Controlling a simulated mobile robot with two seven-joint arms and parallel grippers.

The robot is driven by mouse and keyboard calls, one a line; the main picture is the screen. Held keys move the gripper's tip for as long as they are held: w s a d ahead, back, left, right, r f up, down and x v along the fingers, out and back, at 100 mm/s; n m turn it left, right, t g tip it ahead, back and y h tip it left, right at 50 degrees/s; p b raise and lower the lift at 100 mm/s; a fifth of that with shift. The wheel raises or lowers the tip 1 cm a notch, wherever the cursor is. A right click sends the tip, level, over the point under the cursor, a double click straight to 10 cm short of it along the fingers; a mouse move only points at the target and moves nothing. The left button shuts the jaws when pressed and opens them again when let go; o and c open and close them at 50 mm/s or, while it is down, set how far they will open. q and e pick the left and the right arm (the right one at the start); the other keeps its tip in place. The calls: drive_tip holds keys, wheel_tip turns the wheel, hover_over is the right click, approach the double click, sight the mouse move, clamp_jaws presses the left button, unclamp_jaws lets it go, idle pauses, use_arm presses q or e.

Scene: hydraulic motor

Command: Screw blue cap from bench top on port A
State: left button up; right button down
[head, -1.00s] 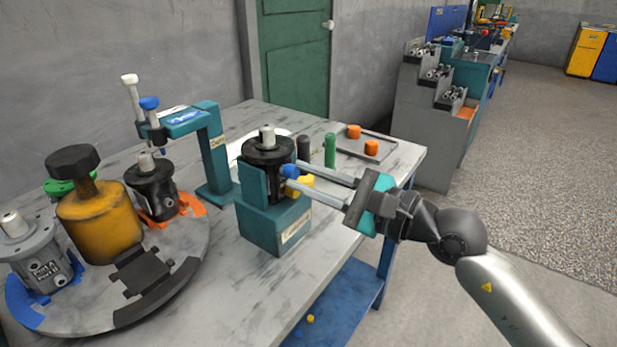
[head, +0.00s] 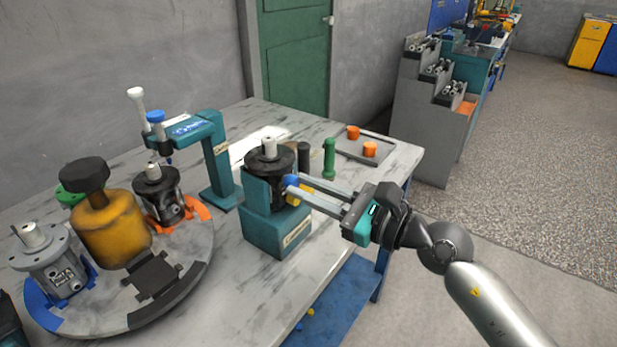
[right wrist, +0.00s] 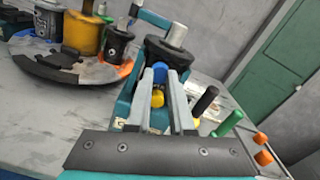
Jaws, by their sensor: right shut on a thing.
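The black hydraulic motor (head: 268,160) stands upright in the teal fixture (head: 275,233) near the table's middle. My right gripper (head: 291,187) comes in from the right, shut on the blue cap (head: 290,181) at the motor's side. In the right wrist view the blue cap (right wrist: 160,72) sits between the fingertips (right wrist: 160,78), in front of the motor body (right wrist: 168,50). I cannot tell how deep it is in the port, and no port letter is readable. A yellow cap (right wrist: 157,98) shows just below the blue one. My left gripper is not in view.
A round turntable (head: 200,265) with motors and a yellow cylinder (head: 110,236) fills the left. A teal stand (head: 222,170) is behind the fixture. Black (head: 304,155) and green (head: 329,158) cylinders stand near a tray (head: 385,146) with orange caps. Small blue and yellow pieces lie on the lower shelf.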

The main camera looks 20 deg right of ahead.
drive_tip(key=shift+m, duration=0.5)
drive_tip(key=shift+r+m+p, duration=0.15)
drive_tip(key=shift+m+p, duration=0.55)
drive_tip(key=shift+p, duration=0.4)
drive_tip(key=shift+m+p, duration=1.25)
drive_tip(key=shift+m, duration=0.35)
drive_tip(key=c, duration=0.9)
unclamp_jaws()
drive_tip(key=shift+f, duration=0.2)
